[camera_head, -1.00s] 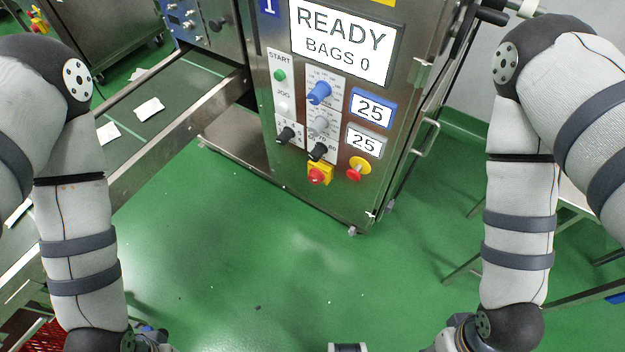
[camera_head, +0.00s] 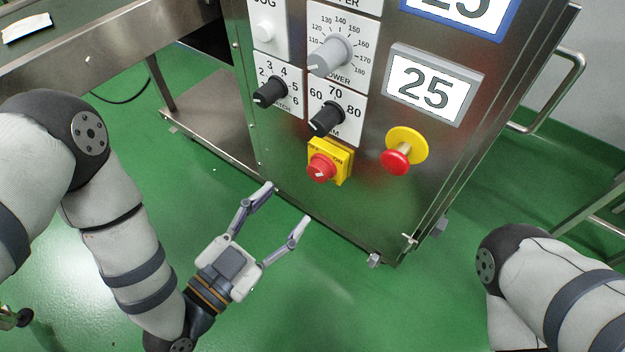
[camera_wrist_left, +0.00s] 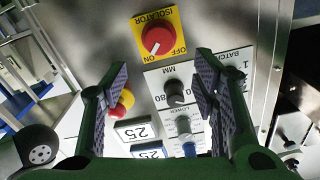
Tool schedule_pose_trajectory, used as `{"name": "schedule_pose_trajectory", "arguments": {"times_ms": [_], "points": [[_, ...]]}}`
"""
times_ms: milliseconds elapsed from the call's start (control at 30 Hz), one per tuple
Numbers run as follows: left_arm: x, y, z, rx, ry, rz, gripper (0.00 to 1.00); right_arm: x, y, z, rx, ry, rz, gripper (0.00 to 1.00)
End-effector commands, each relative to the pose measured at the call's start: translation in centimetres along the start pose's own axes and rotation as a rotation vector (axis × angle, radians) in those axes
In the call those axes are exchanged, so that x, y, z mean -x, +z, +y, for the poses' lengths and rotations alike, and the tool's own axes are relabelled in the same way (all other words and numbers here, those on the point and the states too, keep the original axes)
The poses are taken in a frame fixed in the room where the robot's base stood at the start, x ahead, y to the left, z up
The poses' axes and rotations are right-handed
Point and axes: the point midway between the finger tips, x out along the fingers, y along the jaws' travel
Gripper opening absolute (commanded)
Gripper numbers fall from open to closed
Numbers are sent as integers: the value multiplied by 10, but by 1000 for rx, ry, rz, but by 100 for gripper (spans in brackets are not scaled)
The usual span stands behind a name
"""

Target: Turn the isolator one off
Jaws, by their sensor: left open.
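The isolator is a red rotary knob (camera_head: 321,167) on a yellow plate (camera_head: 343,158) at the bottom of the steel panel. In the left wrist view the red knob (camera_wrist_left: 157,40) is near the top, on its yellow plate (camera_wrist_left: 178,25) marked ISOLATOR, ON and OFF. Its white mark points towards ON. My left gripper (camera_head: 287,205) is open and empty, below and slightly left of the knob, apart from it. In the left wrist view its fingers (camera_wrist_left: 162,82) stand wide apart, with the knob beyond them. My right gripper is out of view.
A red emergency button (camera_head: 397,160) on a yellow collar is right of the isolator. Two black dials (camera_head: 270,93) (camera_head: 327,119) and a grey dial (camera_head: 331,54) sit above it. A door handle (camera_head: 560,90) projects at right. Green floor lies open below the panel.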

Motion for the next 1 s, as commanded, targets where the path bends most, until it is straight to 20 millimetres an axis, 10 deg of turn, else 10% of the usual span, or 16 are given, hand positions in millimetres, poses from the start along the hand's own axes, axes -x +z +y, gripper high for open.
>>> {"name": "schedule_pose_trajectory", "arguments": {"times_ms": [300, 700, 900, 1000], "points": [[-74, 5, 1, 2, 1, -4, 54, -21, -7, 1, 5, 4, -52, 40], [-89, 2, 1, 1, 2, -6, 54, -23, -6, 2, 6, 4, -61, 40], [-89, 2, 1, 2, 2, -6, 11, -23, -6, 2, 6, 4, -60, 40], [-88, 2, 1, 2, 1, -6, 6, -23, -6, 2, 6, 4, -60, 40]]}}
